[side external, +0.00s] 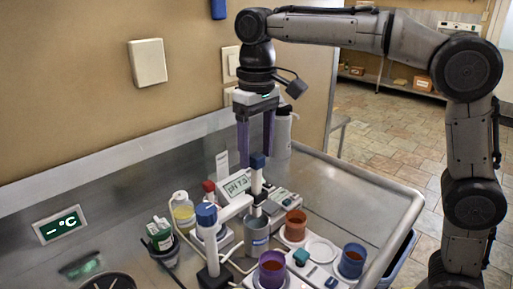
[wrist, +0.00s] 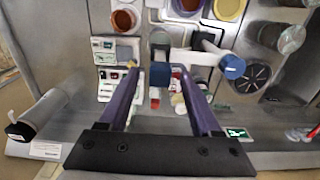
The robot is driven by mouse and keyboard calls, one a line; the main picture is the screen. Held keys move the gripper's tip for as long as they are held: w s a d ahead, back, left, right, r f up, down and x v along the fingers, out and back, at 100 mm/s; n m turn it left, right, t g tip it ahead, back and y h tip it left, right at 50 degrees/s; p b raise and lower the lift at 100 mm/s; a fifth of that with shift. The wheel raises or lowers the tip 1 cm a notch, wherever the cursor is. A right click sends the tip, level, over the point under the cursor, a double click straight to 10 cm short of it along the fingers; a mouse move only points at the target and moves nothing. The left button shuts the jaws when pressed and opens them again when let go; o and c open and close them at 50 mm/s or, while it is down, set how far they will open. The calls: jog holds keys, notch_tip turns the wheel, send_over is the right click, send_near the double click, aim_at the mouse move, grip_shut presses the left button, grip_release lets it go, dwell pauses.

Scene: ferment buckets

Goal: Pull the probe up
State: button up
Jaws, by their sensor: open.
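The probe (side external: 257,183) stands upright, a pale rod with a dark blue cap, held by a white stand arm. Its lower end is hidden in a grey cup (side external: 256,238). The stand has its own blue top (side external: 206,214). My gripper (side external: 255,161) points down with two long purple fingers, open and empty. The fingertips are around the height of the blue cap. In the wrist view the blue cap (wrist: 160,75) shows between the tips of my gripper (wrist: 158,70); I cannot tell whether either finger touches it.
A pH meter (side external: 237,185) stands close behind the probe. Orange, purple (side external: 272,270) and blue (side external: 353,262) buckets sit in front and to the right. A white bottle (side external: 282,135) stands behind my gripper.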

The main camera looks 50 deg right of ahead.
jog(key=shift+r, duration=0.1)
jog(key=shift+r, duration=3.7)
